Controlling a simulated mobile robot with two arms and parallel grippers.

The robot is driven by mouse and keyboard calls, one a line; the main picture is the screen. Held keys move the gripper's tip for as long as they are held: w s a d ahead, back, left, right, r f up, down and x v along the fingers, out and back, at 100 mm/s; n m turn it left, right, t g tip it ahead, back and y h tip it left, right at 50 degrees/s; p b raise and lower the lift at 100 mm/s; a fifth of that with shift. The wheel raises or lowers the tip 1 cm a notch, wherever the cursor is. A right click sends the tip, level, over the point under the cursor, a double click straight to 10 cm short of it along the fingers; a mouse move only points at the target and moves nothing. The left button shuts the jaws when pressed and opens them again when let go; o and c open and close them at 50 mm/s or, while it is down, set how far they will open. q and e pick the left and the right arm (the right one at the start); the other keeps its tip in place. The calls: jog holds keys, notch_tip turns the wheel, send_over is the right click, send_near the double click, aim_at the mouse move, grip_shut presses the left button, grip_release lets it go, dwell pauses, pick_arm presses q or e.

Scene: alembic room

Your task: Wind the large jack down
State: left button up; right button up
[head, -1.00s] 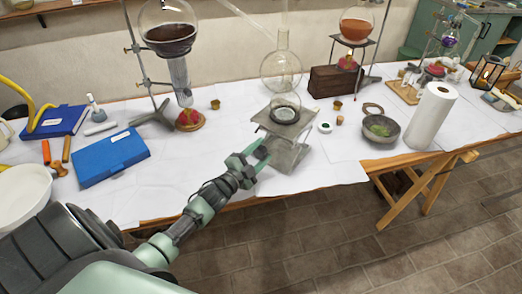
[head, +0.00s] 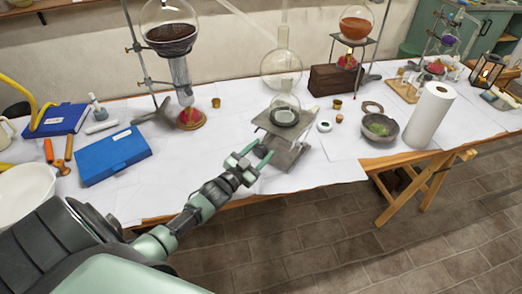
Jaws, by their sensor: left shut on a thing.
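The large jack (head: 276,125) stands near the front edge of the white-covered table, in the middle of the head view. Its metal top plate is raised above its base (head: 285,156). A dark ring with clear glassware (head: 285,108) sits on the plate. My left gripper (head: 261,153) is at the jack's front left side, below the plate. Its jaws are shut on what seems to be the jack's knob, which the fingers mostly hide. My right gripper is out of view.
A glass flask (head: 281,68) stands above and behind the jack. A wooden block (head: 332,80), small pots, a bowl (head: 380,128) and a paper roll (head: 429,115) stand to the right. A blue box (head: 112,155) lies left. The cloth left of the jack is clear.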

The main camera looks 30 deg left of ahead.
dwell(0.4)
pick_arm(q)
jog(key=o, duration=1.4)
jog(key=s, duration=0.8)
jog(key=shift+a+b, duration=0.2)
jog(key=shift+b, duration=0.2)
jog(key=shift+f, duration=0.1)
